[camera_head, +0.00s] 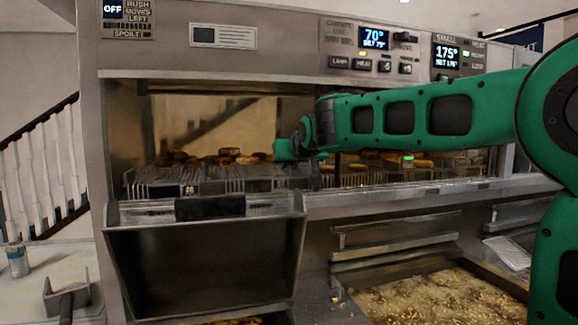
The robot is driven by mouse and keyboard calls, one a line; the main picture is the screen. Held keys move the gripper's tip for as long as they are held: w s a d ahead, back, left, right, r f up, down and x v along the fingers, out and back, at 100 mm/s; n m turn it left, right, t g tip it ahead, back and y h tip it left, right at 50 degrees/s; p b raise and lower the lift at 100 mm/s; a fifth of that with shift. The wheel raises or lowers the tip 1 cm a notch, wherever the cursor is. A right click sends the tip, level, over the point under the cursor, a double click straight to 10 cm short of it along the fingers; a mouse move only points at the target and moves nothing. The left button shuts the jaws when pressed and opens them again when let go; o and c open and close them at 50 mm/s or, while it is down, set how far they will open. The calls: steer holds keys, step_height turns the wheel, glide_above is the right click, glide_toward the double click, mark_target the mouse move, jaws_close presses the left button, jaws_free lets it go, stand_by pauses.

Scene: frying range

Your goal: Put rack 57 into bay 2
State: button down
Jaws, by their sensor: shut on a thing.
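My gripper (314,172) is at the front of the lit holding cabinet (122,150), near its middle, pointing down. It is shut on a dark, narrow thing, mostly hidden by the gripper and too small to identify. Left of it, a wire rack (160,189) with browned food pieces (228,156) stands in the cabinet opening. A small tag on its front is too small to read surely. More wire racks (357,179) with food stand behind and right of the gripper. I cannot make out the number 57 or a bay 2 mark.
A steel front panel (200,270) with a black grip (210,207) slopes out below the left opening. A fryer vat (440,300) of bubbling oil lies at lower right. A counter (60,265) with a small jar (18,261) is at the left.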

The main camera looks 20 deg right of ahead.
steer(key=c, duration=1.9)
jaws_free()
steer(key=shift+f, duration=0.1)
steer(key=shift+r, duration=0.35)
steer(key=v, duration=1.2)
steer(key=shift+r, duration=0.2)
